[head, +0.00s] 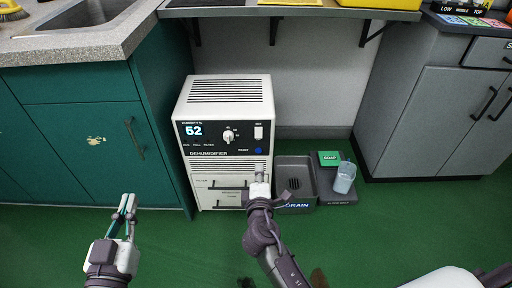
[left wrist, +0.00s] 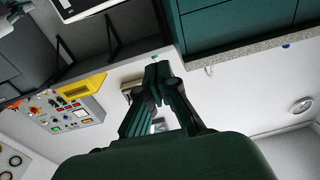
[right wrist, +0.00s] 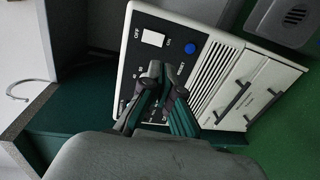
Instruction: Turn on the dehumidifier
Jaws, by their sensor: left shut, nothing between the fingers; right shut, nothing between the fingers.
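The white dehumidifier (head: 196,168) stands on the green floor against the wall. In the right wrist view the switch (right wrist: 153,38) sits between OFF and ON labels, beside the blue button (right wrist: 190,48). My right gripper (head: 259,178) is shut and empty, in front of the unit's lower right front; it also shows in the right wrist view (right wrist: 165,72). My left gripper (head: 127,203) is shut and empty, in front of the green cabinet.
A grey drain tray (head: 283,209) and a mat with a green soap box (head: 329,158) and a clear cup (head: 344,178) lie right of the dehumidifier. A green cabinet (head: 85,140) stands left, a grey cabinet (head: 430,120) right. A shelf (head: 290,12) overhangs behind.

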